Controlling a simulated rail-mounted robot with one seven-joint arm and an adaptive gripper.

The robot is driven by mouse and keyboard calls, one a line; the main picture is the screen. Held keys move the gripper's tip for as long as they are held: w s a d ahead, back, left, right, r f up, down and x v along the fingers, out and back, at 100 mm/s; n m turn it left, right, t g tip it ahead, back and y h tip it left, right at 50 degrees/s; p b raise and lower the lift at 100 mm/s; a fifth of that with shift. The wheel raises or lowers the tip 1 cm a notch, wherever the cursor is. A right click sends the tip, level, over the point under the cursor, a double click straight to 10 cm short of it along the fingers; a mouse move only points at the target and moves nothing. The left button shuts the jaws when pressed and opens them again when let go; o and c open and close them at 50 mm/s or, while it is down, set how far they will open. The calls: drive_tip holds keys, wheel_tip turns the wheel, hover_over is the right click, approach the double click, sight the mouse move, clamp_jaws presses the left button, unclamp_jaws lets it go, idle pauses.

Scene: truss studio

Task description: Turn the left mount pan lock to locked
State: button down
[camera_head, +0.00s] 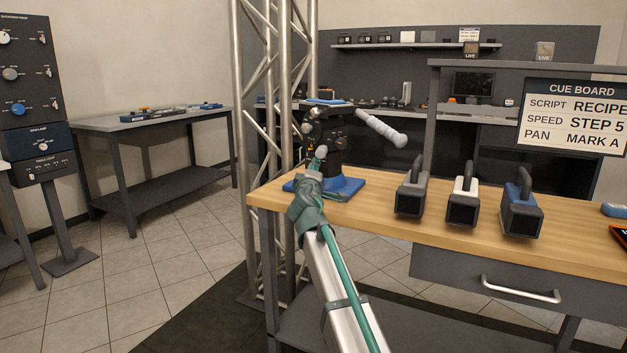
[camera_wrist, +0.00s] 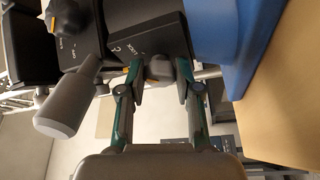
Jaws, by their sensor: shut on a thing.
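The dark camera mount (camera_head: 328,140) stands on a blue base (camera_head: 345,187) at the left end of the wooden bench. A pale grey handle (camera_head: 383,129) sticks out from it to the right. In the wrist view, a small dark grey knob (camera_wrist: 160,68) sits on the mount's dark housing (camera_wrist: 150,34), beside small white lettering that seems to include "LOCK". My gripper (camera_wrist: 158,75) is shut on this knob, one teal finger on each side. In the head view my gripper (camera_head: 320,158) reaches the mount's near side; the knob is hidden there. I cannot read the knob's exact setting.
Several dark box-shaped units with top handles, such as the white-topped one (camera_head: 462,203), stand right of the mount. A cue board (camera_head: 572,118) reads "PAN MARK A". A metal truss (camera_head: 284,120) rises close behind and left of the mount. A grey handle (camera_wrist: 66,104) is near my left finger.

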idle(0.4)
drive_tip(key=c, duration=0.8)
unclamp_jaws()
drive_tip(key=shift+s, duration=0.1)
drive_tip(key=s, duration=0.4)
drive_tip(key=s+f, duration=0.1)
drive_tip(key=s, duration=0.6)
drive_tip(key=shift+s+f, duration=0.25)
drive_tip(key=shift+s, duration=0.1)
